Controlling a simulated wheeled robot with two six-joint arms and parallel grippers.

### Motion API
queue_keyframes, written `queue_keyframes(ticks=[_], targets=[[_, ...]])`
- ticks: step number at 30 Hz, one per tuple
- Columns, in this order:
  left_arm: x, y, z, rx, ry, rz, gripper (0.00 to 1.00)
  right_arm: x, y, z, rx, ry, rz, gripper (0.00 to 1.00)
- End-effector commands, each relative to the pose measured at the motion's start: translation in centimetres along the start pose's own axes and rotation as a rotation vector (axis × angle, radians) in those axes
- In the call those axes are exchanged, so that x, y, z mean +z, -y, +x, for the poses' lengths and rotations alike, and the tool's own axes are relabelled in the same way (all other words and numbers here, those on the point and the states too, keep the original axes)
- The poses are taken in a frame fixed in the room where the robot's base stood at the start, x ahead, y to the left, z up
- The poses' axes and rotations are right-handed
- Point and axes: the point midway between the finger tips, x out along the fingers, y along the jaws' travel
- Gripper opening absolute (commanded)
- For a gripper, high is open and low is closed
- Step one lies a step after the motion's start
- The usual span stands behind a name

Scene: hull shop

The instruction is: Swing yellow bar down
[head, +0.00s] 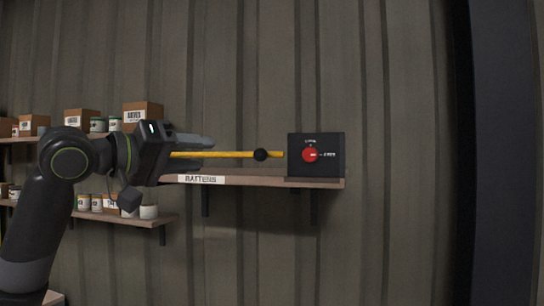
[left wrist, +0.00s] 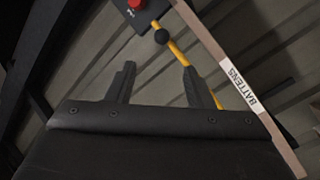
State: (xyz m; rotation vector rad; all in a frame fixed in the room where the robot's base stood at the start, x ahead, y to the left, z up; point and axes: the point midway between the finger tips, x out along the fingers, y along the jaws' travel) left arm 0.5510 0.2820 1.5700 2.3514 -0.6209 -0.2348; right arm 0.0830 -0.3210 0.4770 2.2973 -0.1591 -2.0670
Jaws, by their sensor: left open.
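The yellow bar (head: 225,154) lies about level in front of the corrugated wall, just above a shelf labelled BATTENS. It carries a black ball (head: 261,155) near its right end, beside a black box (head: 330,142) with a red knob (head: 310,155). My left gripper (head: 206,152) is open and empty at the bar's left part, which it partly hides. In the left wrist view the bar (left wrist: 178,50) runs from near the box and passes behind the right finger (left wrist: 196,88); I cannot tell whether they touch. My right gripper is not in view.
The BATTENS shelf (head: 260,181) runs just below the bar and gripper. Shelves at left hold cartons (head: 82,119) and cans (head: 149,211). A dark post (head: 500,150) stands at right. The wall below the BATTENS shelf is clear apart from brackets.

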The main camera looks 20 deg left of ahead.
Motion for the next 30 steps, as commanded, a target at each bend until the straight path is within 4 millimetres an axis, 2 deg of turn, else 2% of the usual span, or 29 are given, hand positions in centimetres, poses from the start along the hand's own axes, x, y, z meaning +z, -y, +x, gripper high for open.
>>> queue_keyframes(ticks=[4, 8, 18, 24, 30], targets=[[-0.2, -0.2, 2.0, 0.003, 0.004, -0.003, 0.48, -0.1, 1.7, -1.2, -0.021, 0.000, 0.009, 0.36], [-0.2, -0.2, 4.2, 0.003, 0.003, -0.005, 0.48, -0.3, 2.4, -2.3, -0.031, 0.000, 0.013, 0.36], [-0.3, -0.3, 10.3, 0.002, 0.003, -0.006, 0.48, -0.6, 0.6, -5.1, -0.014, 0.000, 0.006, 0.36], [-0.2, -0.2, 13.9, 0.001, 0.003, -0.005, 0.48, -0.7, 0.3, -6.7, -0.012, 0.000, 0.005, 0.36], [-0.1, -0.1, 16.2, 0.000, 0.001, -0.003, 0.48, -0.8, 0.2, -7.6, -0.013, 0.000, 0.005, 0.36]])
